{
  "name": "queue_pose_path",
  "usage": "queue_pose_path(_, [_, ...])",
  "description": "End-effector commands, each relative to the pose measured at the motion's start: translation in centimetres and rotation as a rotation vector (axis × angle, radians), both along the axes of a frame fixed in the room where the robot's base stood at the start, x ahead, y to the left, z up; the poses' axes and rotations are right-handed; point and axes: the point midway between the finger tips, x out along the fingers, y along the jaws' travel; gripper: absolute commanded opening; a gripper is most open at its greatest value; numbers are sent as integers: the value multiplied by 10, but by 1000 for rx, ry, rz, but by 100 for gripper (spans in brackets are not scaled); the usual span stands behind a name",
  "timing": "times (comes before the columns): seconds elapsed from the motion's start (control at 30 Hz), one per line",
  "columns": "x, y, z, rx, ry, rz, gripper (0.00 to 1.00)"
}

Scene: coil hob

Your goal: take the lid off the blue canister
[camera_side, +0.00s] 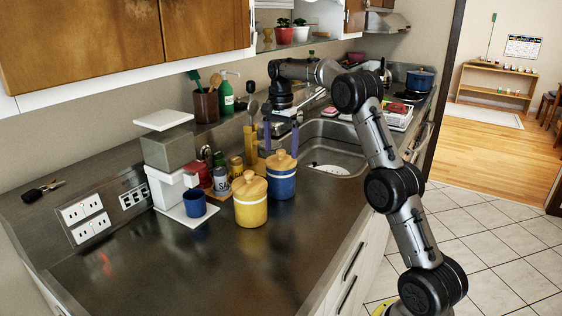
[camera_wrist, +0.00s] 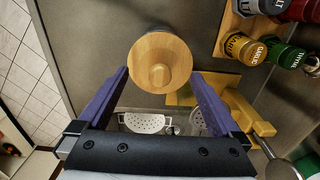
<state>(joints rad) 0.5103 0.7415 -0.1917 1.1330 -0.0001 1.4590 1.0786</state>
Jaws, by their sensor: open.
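The blue canister (camera_side: 281,186) stands upright on the dark counter, with its round wooden lid (camera_side: 281,161) on top. In the wrist view, a round wooden lid with a knob (camera_wrist: 160,62) is seen from above; the body below it is mostly hidden. My gripper (camera_side: 281,150) points down just above and behind the blue canister's lid in the side view. Its two purple fingers are apart, and in the wrist view the open gripper (camera_wrist: 159,73) has one finger on each side of the lid's near part. Nothing is held.
A yellow canister (camera_side: 250,201) with a wooden lid stands close at the left front. Spice jars (camera_wrist: 241,47) stand in a wooden rack nearby. A blue mug (camera_side: 195,203) is farther left, the sink (camera_side: 335,146) behind right. The front counter is clear.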

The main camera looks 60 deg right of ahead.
Motion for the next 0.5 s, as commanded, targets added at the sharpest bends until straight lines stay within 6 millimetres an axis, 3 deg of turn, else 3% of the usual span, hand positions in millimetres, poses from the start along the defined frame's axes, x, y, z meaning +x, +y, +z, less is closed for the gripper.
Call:
queue_pose_path(0.13, [0,0,-14,0,1,0,100])
queue_pose_path(0.4, [0,0,-17,0,0,0,100])
queue_pose_path(0.5, [0,0,-17,0,0,0,82])
